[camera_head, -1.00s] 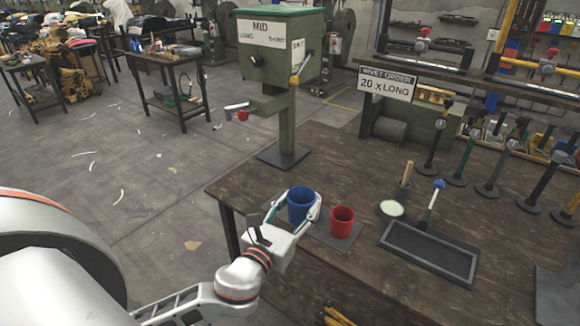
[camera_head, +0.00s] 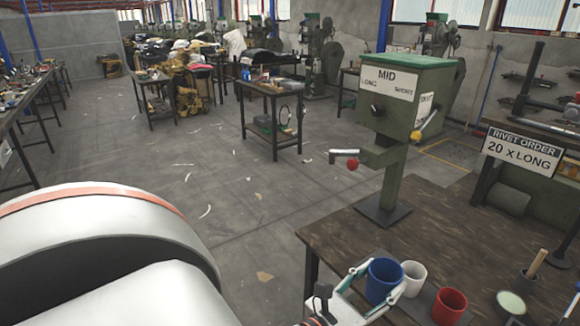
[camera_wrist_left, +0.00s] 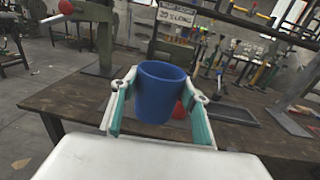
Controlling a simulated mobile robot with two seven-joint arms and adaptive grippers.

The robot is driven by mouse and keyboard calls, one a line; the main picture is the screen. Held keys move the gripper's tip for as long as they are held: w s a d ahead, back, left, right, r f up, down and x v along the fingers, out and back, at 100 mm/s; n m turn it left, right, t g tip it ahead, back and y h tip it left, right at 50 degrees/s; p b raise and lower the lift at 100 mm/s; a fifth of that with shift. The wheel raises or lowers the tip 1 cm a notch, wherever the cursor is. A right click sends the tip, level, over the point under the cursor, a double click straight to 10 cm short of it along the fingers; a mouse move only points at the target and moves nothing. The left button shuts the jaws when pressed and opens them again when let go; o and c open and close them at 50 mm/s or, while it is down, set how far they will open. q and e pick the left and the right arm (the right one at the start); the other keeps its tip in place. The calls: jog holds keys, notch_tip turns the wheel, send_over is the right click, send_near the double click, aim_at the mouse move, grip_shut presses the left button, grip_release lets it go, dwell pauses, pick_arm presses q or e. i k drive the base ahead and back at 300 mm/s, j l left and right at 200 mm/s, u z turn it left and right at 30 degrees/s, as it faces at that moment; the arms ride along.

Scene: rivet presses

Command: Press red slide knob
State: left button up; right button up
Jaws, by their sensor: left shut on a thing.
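The red slide knob (camera_head: 352,164) is a ball on a short arm low on the left side of the green MID press (camera_head: 405,105). It also shows at the top left of the left wrist view (camera_wrist_left: 66,7). My left gripper (camera_head: 382,288) is shut on a blue cup (camera_head: 383,277), near the table's front edge and well below the knob. The blue cup is upright between the fingers in the left wrist view (camera_wrist_left: 160,92). I cannot tell whether it touches the table. My right gripper is out of view.
A red cup (camera_head: 449,305) and a white cup (camera_head: 413,275) stand close to the right of the blue cup. The dark wooden table (camera_head: 340,232) is clear between the cups and the press. A rivet order sign (camera_head: 522,149) stands at the right.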

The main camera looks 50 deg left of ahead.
aim_at(353, 164)
jog(key=i+j, duration=0.1)
jog(key=j, duration=0.7)
jog(key=i+j, duration=0.1)
jog(key=j, duration=0.75)
jog(key=i+j+z, duration=0.1)
jog(key=j, duration=1.55)
jog(key=i+j, duration=0.15)
jog(key=i, duration=0.45)
